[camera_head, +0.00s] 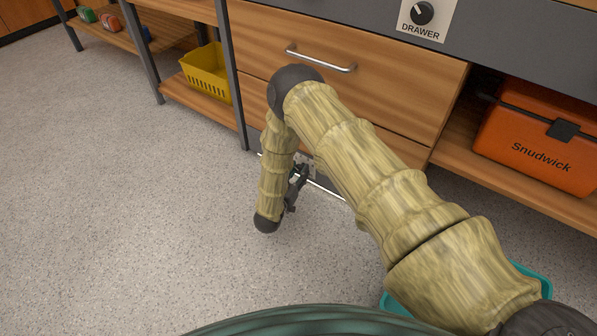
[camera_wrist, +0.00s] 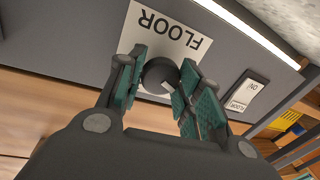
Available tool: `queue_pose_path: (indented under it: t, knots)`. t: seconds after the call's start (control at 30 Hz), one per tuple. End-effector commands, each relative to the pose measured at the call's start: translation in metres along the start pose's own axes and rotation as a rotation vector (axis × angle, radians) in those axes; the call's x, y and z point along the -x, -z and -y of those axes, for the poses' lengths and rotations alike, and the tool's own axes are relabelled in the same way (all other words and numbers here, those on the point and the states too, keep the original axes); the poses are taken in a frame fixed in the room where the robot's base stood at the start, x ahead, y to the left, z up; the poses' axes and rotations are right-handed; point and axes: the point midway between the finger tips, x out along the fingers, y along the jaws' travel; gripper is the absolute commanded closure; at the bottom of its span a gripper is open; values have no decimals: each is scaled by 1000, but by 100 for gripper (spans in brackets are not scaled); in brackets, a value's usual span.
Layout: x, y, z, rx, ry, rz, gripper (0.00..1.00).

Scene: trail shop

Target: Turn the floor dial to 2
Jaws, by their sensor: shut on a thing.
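The floor dial (camera_wrist: 159,76) is a dark round knob on a white plate marked FLOOR (camera_wrist: 168,28), upside down in the wrist view. A small pale mark shows on the knob's face; I cannot read which number it points to. My gripper (camera_wrist: 160,88) has its green-padded fingers on either side of the knob, shut on it. In the head view my gripper (camera_head: 297,184) is low in front of the cabinet's bottom panel, and my arm largely hides the dial there.
A white rocker switch (camera_wrist: 243,95) sits beside the dial plate. Above are a drawer handle (camera_head: 320,58) and a DRAWER dial (camera_head: 422,13). An orange Snudwick case (camera_head: 537,135) and a yellow basket (camera_head: 207,73) stand on low shelves. The floor at left is clear.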

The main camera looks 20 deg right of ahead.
Motion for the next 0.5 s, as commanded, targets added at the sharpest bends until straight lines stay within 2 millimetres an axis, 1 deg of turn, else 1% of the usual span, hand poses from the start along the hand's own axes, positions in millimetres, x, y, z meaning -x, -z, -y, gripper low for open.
queue_pose_path:
  t: [0.17, 0.5]
  knots:
    - [1, 2, -1, -84, -4, -12, 89]
    - [1, 2, -2, -358, -11, -54, 89]
